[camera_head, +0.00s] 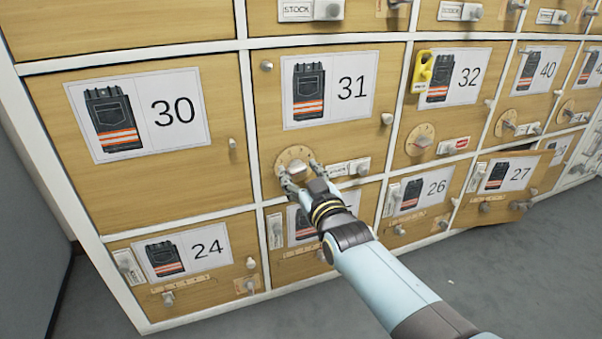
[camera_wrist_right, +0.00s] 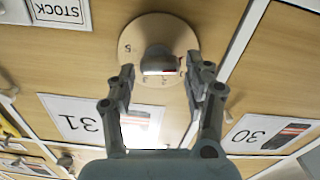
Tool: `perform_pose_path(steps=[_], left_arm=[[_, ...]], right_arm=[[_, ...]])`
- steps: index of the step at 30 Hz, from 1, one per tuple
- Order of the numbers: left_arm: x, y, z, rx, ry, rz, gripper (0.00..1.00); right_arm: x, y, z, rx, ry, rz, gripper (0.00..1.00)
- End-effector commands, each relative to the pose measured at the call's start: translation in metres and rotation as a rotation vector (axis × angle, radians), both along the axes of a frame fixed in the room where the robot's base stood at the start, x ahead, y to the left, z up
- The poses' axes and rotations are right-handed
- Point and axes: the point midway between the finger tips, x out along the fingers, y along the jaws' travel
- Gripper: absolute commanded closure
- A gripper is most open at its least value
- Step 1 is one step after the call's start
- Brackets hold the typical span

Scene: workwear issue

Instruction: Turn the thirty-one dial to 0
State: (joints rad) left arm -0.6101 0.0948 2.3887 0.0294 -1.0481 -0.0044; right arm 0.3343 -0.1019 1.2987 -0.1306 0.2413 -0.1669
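The thirty-one dial (camera_head: 293,153) is a round pale wooden disc with a dark grey knob, low on the door labelled 31 (camera_head: 351,88). In the right wrist view the dial (camera_wrist_right: 158,24) shows a 5 near its left edge, and its knob (camera_wrist_right: 158,58) stands out from the middle. Where the knob points I cannot tell. My right gripper (camera_head: 300,176) is at the dial. In the wrist view its fingers (camera_wrist_right: 160,75) are apart, one on each side of the knob, with small gaps visible. My left gripper is not in view.
A STOCK slider plate (camera_head: 349,168) sits just right of the dial, close to my fingers. Door 32 has a similar dial (camera_head: 420,139) and a yellow tag (camera_head: 422,72). Door 27 (camera_head: 497,188) looks slightly ajar. Grey floor (camera_head: 520,280) is clear at lower right.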

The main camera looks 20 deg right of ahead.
Motion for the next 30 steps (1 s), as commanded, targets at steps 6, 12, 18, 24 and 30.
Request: perform_pose_path(steps=[6, 12, 18, 24, 30], left_arm=[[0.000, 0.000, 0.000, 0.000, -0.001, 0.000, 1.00], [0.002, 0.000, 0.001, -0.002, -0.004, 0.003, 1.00], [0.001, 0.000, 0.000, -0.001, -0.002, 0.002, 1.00], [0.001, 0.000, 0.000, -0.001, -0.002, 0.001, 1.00], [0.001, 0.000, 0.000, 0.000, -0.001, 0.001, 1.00]], right_arm=[[0.000, 0.000, 0.001, 0.001, -0.001, 0.000, 0.36], [-0.005, 0.000, 0.001, 0.002, -0.002, -0.001, 0.36], [-0.040, -0.001, -0.001, 0.003, 0.001, -0.001, 0.36], [-0.085, -0.003, 0.000, 0.002, 0.001, -0.001, 0.36], [-0.113, -0.004, 0.000, 0.002, 0.000, 0.000, 0.36]])
